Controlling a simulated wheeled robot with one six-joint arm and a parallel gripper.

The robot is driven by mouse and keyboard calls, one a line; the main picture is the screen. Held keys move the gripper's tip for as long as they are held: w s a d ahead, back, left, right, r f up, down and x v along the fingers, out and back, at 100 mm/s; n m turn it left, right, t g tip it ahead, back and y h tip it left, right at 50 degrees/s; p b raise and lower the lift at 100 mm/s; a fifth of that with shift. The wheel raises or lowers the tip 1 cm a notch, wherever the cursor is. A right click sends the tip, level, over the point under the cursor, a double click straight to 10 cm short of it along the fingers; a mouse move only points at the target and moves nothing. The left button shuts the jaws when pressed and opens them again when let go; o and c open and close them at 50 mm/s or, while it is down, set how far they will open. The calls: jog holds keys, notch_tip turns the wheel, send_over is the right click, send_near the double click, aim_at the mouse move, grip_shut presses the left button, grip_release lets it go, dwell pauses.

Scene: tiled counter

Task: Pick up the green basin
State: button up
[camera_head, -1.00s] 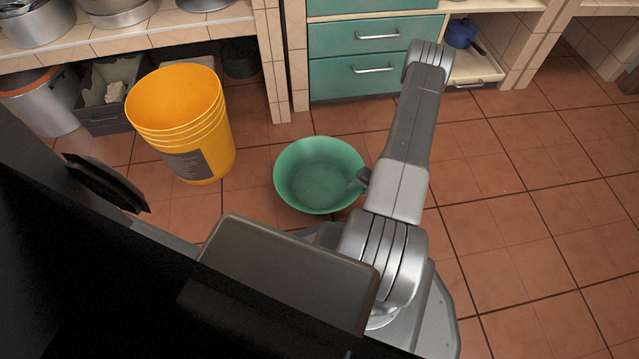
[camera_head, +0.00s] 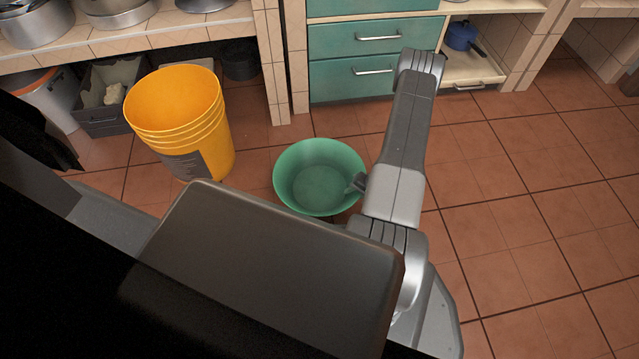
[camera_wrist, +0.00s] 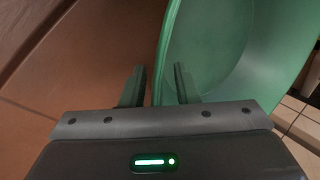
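The green basin (camera_head: 318,180) stands upright on the tiled floor near the middle of the head view. In the wrist view the basin (camera_wrist: 220,45) fills the upper right, with its wall running down between my fingers. My gripper (camera_wrist: 160,82) is open around the basin's wall, one finger outside and one inside. A gap shows between the fingers and the wall. In the head view only a small part of my gripper (camera_head: 357,184) shows at the basin's right rim; my arm hides the rest.
A yellow bucket (camera_head: 180,115) stands on the floor to the left of the basin. Teal drawers (camera_head: 355,75) and tiled counter posts are behind it. A dark crate (camera_head: 100,112) is under the left counter. Open floor lies to the right.

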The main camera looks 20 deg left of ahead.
grip_shut()
jog(key=shift+r, duration=0.1)
